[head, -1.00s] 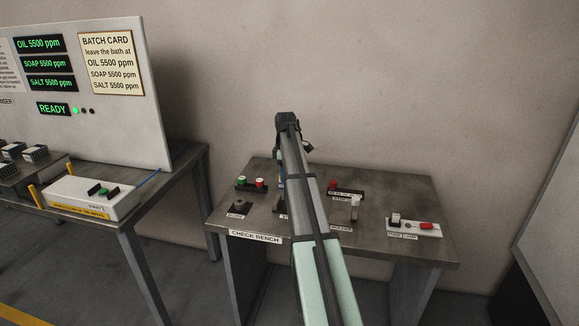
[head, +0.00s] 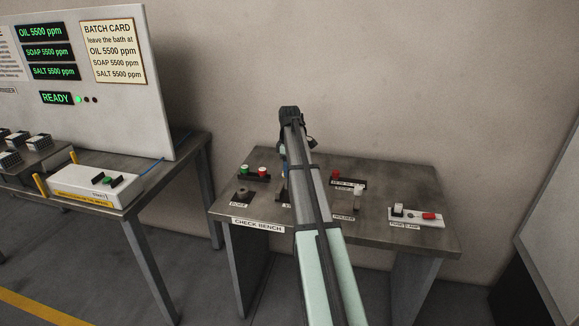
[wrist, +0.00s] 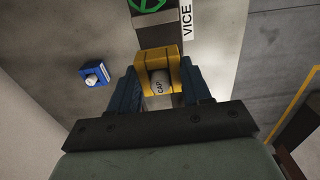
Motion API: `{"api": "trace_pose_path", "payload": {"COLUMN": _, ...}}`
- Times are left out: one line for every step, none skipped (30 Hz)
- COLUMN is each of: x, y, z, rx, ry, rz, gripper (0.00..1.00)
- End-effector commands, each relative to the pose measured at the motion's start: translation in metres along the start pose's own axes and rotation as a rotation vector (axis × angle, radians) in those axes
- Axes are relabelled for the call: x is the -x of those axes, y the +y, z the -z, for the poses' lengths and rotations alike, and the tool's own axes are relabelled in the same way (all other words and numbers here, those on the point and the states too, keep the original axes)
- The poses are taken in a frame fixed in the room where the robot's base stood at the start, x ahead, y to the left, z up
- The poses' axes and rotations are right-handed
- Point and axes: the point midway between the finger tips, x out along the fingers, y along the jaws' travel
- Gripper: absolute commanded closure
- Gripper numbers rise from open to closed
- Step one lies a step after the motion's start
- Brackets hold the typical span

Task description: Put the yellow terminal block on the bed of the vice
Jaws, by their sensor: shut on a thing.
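The yellow terminal block (wrist: 174,62) is between the two blue fingers of my gripper (wrist: 160,84) in the wrist view. My gripper is shut on it. A pale cylinder marked CAP (wrist: 160,80) sits in the middle of the block. The vice (wrist: 158,33) is a dark strip just beyond the block, with a green ring (wrist: 148,4) on it and a VICE label (wrist: 188,19) beside it. The block overlaps the near end of the strip; I cannot tell whether they touch. In the head view my forearm hides my gripper, the block and most of the vice.
The check bench (head: 400,178) carries a stand with green and red buttons (head: 255,172) and a white plate with a red part (head: 416,215). A blue fixture with a white knob (wrist: 95,74) lies left of my gripper. A second table with a white box (head: 95,187) stands at left.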

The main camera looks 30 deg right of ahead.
Motion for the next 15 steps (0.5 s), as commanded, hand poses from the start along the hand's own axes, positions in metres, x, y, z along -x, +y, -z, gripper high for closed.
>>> {"api": "trace_pose_path", "payload": {"x": -0.003, "y": 0.0, "z": 0.0, "rx": 0.0, "ry": 0.0, "rz": 0.001, "gripper": 0.82}}
{"api": "trace_pose_path", "payload": {"x": -0.005, "y": 0.0, "z": 0.0, "rx": 0.0, "ry": 0.0, "rz": 0.001, "gripper": 0.82}}
{"api": "trace_pose_path", "payload": {"x": -0.007, "y": 0.0, "z": 0.0, "rx": 0.0, "ry": 0.0, "rz": 0.001, "gripper": 0.82}}
{"api": "trace_pose_path", "payload": {"x": -0.009, "y": 0.0, "z": 0.0, "rx": 0.0, "ry": 0.0, "rz": 0.001, "gripper": 0.82}}
{"api": "trace_pose_path", "payload": {"x": -0.011, "y": -0.001, "z": 0.0, "rx": 0.0, "ry": 0.0, "rz": 0.001, "gripper": 0.82}}
{"api": "trace_pose_path", "payload": {"x": -0.014, "y": 0.0, "z": 0.0, "rx": 0.0, "ry": 0.0, "rz": 0.0, "gripper": 0.82}}
{"api": "trace_pose_path", "payload": {"x": -0.017, "y": 0.0, "z": 0.0, "rx": 0.0, "ry": 0.0, "rz": 0.0, "gripper": 0.82}}
{"api": "trace_pose_path", "payload": {"x": -0.019, "y": 0.0, "z": 0.0, "rx": 0.0, "ry": 0.0, "rz": 0.0, "gripper": 0.82}}
{"api": "trace_pose_path", "payload": {"x": -0.022, "y": -0.001, "z": 0.0, "rx": 0.0, "ry": 0.0, "rz": 0.0, "gripper": 0.82}}
{"api": "trace_pose_path", "payload": {"x": -0.025, "y": 0.0, "z": 0.0, "rx": 0.0, "ry": 0.0, "rz": 0.0, "gripper": 0.82}}
{"api": "trace_pose_path", "payload": {"x": -0.028, "y": 0.0, "z": 0.0, "rx": 0.0, "ry": 0.0, "rz": 0.0, "gripper": 0.82}}
{"api": "trace_pose_path", "payload": {"x": -0.031, "y": 0.0, "z": 0.0, "rx": 0.0, "ry": 0.0, "rz": 0.001, "gripper": 0.82}}
{"api": "trace_pose_path", "payload": {"x": -0.033, "y": 0.0, "z": 0.0, "rx": 0.0, "ry": 0.0, "rz": 0.001, "gripper": 0.82}}
{"api": "trace_pose_path", "payload": {"x": -0.035, "y": -0.001, "z": 0.0, "rx": 0.0, "ry": 0.0, "rz": 0.001, "gripper": 0.82}}
{"api": "trace_pose_path", "payload": {"x": -0.038, "y": 0.0, "z": 0.0, "rx": 0.0, "ry": 0.0, "rz": 0.0, "gripper": 0.82}}
